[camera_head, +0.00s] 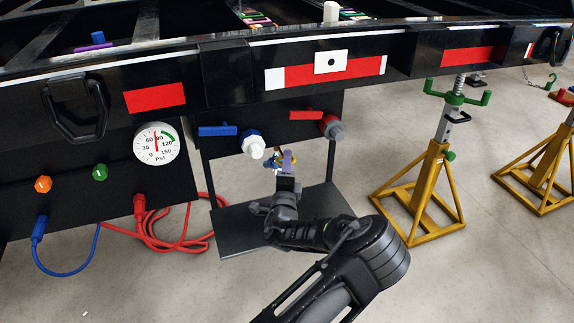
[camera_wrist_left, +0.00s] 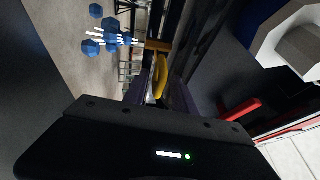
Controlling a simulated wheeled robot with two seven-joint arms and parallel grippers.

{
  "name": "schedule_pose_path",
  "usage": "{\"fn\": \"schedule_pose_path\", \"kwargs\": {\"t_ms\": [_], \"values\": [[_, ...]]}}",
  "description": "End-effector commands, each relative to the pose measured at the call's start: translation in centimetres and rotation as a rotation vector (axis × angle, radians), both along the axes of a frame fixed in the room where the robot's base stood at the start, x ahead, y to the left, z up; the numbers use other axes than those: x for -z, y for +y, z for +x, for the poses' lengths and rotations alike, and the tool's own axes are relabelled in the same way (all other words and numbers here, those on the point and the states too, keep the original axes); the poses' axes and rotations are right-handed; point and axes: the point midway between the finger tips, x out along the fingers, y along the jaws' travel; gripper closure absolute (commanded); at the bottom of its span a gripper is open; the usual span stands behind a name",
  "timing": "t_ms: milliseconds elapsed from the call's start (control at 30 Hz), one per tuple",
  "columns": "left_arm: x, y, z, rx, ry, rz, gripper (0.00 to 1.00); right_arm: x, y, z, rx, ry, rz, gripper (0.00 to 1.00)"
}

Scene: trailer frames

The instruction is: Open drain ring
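My left gripper (camera_head: 283,158), with purple fingers, is raised below the trailer's side, between and under the two valve fittings. In the left wrist view the gripper (camera_wrist_left: 163,88) has a curved yellow piece (camera_wrist_left: 161,72), which looks like a ring, between its fingers. A small patch of yellow and blue shows at the fingertips in the head view. I cannot tell whether the fingers press on the yellow piece or only stand around it. No other drain ring can be made out. My right gripper is not in view.
A white-and-blue fitting (camera_head: 252,144) with a blue handle (camera_head: 217,130) and a grey-and-red fitting (camera_head: 331,127) with a red handle (camera_head: 306,115) hang close above. A dark shelf (camera_head: 240,240) lies below. A yellow jack stand (camera_head: 436,185) stands right; red hose (camera_head: 160,243) lies left.

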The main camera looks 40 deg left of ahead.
Motion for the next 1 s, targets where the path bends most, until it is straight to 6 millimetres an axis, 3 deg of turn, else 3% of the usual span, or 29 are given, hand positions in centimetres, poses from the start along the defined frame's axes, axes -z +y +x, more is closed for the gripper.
{"fn": "schedule_pose_path", "kwargs": {"t_ms": [67, 467, 1000], "values": [[-0.02, -0.01, -0.01, 0.000, 0.000, 0.000, 0.68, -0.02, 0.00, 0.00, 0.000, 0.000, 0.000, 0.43], [-0.08, -0.03, -0.02, 0.000, -0.002, 0.000, 0.99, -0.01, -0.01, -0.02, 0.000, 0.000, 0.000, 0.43], [-0.30, -0.02, 0.02, 0.001, -0.006, 0.003, 1.00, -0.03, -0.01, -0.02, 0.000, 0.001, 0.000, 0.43]]}}
